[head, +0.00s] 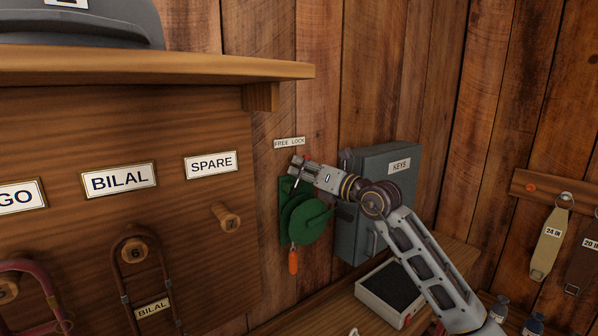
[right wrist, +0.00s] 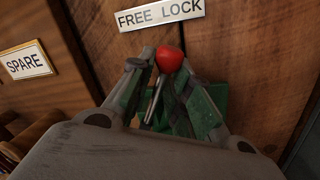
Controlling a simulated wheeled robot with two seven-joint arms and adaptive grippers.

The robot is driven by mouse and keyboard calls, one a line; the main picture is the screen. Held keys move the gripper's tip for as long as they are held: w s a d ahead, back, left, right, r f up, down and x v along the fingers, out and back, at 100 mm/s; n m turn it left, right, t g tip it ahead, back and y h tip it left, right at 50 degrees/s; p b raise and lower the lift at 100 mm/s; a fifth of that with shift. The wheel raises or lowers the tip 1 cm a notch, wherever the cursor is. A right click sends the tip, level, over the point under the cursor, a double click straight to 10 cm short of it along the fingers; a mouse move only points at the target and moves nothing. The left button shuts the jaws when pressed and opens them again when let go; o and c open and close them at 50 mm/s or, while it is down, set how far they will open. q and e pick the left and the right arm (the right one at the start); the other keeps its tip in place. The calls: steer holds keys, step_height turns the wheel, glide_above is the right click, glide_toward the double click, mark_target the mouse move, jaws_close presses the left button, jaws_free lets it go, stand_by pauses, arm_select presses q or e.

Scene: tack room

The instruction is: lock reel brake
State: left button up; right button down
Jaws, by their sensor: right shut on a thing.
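The green reel (head: 307,220) is mounted on the plank wall on a green plate, with an orange handle (head: 293,261) hanging below it. The FREE LOCK label (head: 289,143) is on the wall above it and also shows in the right wrist view (right wrist: 160,15). My right gripper (head: 297,170) is at the top of the reel, shut on the brake lever (right wrist: 154,101). The lever's red knob (right wrist: 169,59) sticks up past the fingertips, below the label's middle to right part. The lever's base is hidden between the fingers. My left gripper is out of view.
A grey KEYS box (head: 378,215) hangs just right of the reel, behind my right arm. A wooden board (head: 120,230) with name plates and a SPARE peg (head: 226,215) is to the left, under a shelf (head: 180,68). An open tray (head: 388,309) sits on the bench below.

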steer(key=shift+w+d+f+m+p, duration=0.2)
steer(key=shift+m+p, duration=0.1)
steer(key=shift+m, duration=0.4)
steer(key=shift+d+m+t, duration=0.1)
steer(key=shift+m+t, duration=0.2)
steer(key=shift+w+d+f+m+p, duration=0.1)
steer(key=shift+d+f+m+p, duration=0.05)
steer(key=shift+m+p, duration=0.25)
steer(key=c, duration=1.6)
jaws_free()
steer(key=shift+s+d+f, duration=0.1)
steer(key=shift+s+d, duration=0.2)
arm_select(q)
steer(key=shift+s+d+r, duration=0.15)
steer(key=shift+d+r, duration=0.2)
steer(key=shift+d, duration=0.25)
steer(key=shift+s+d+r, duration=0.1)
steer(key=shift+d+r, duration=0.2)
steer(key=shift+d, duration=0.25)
arm_select(e)
steer(key=v, duration=1.1)
